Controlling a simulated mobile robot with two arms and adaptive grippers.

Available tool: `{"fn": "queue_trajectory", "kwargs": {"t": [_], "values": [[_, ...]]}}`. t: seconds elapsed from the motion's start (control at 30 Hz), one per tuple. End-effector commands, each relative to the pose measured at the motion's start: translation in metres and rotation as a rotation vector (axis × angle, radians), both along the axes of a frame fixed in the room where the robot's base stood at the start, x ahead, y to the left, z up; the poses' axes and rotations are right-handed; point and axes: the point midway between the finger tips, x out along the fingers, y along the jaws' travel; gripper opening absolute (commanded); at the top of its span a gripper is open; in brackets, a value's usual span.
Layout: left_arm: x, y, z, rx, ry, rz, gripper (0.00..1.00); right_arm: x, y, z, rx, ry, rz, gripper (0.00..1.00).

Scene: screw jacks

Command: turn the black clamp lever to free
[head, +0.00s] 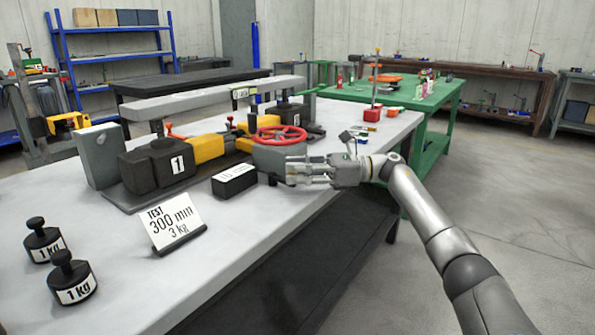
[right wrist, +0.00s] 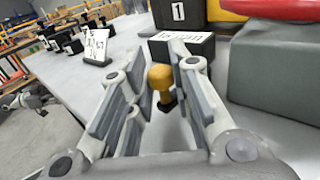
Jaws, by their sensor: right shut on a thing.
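My right gripper (head: 291,171) is at the front edge of the grey bench, beside the red handwheel (head: 279,137) and the grey housing. In the right wrist view its fingers (right wrist: 157,72) stand on both sides of a yellow knob (right wrist: 160,78) with a black lower end, and they are shut on it. The knob is hidden by the gripper in the head view. I cannot make out a separate black clamp lever, nor tell which way it points. My left gripper is not in view.
A black block (head: 235,181) with a white label lies just left of the gripper; a sign (head: 174,222) and two black 1 kg weights (head: 73,277) stand nearer. The jack rig with yellow parts (head: 206,148) fills the bench behind. The floor at right is clear.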

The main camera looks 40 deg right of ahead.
Motion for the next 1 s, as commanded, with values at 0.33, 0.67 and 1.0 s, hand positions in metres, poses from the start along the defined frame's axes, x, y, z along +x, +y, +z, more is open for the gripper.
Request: {"fn": "queue_trajectory", "kwargs": {"t": [0.33, 0.67, 1.0], "values": [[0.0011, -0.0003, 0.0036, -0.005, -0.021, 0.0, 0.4, 0.0012, -0.0006, -0.0001, 0.002, 0.0, 0.098, 0.0], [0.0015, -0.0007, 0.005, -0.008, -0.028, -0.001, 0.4, -0.0003, -0.0003, 0.0, 0.001, 0.001, 0.122, 0.0], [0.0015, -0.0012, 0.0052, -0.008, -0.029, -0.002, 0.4, -0.0005, -0.0002, 0.0001, 0.0, 0.0, 0.122, 0.32]]}}
